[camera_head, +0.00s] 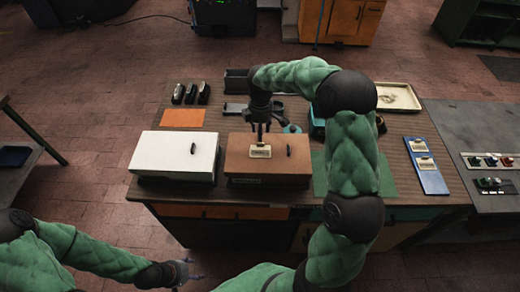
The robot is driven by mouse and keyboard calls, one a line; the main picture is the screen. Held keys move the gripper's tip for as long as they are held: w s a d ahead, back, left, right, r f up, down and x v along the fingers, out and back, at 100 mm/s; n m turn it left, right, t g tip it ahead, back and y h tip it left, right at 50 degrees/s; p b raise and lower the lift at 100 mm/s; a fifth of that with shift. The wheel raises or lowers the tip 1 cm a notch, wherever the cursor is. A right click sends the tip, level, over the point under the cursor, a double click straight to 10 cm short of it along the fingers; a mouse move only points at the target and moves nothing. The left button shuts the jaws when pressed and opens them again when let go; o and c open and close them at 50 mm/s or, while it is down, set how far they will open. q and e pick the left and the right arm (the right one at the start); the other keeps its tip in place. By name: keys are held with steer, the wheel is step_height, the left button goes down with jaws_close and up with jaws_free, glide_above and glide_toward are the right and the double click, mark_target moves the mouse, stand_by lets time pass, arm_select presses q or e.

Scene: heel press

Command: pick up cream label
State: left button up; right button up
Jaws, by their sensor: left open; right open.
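A small cream label (260,153) with a dark mark lies on the lid of the brown box (240,170). My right gripper (261,140) points down just above this label, open; I cannot tell whether its fingertips touch it. Two more cream labels, one farther back (417,145) and one nearer (427,164), lie on a blue board (434,184) at the right of the bench. My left gripper (192,270) is open and empty, low in front of the bench.
A white box (172,153) stands left of the brown one. Behind are an orange mat (183,117) and several dark objects (190,94). A green mat (320,174) lies partly behind my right arm. A cream tray (398,97) sits back right.

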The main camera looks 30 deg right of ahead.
mark_target(260, 146)
steer(key=f, duration=0.4)
steer(key=shift+s+a+f, duration=0.2)
steer(key=shift+s, duration=0.2)
steer(key=shift+w+f, duration=0.1)
steer(key=shift+f, duration=0.15)
jaws_close()
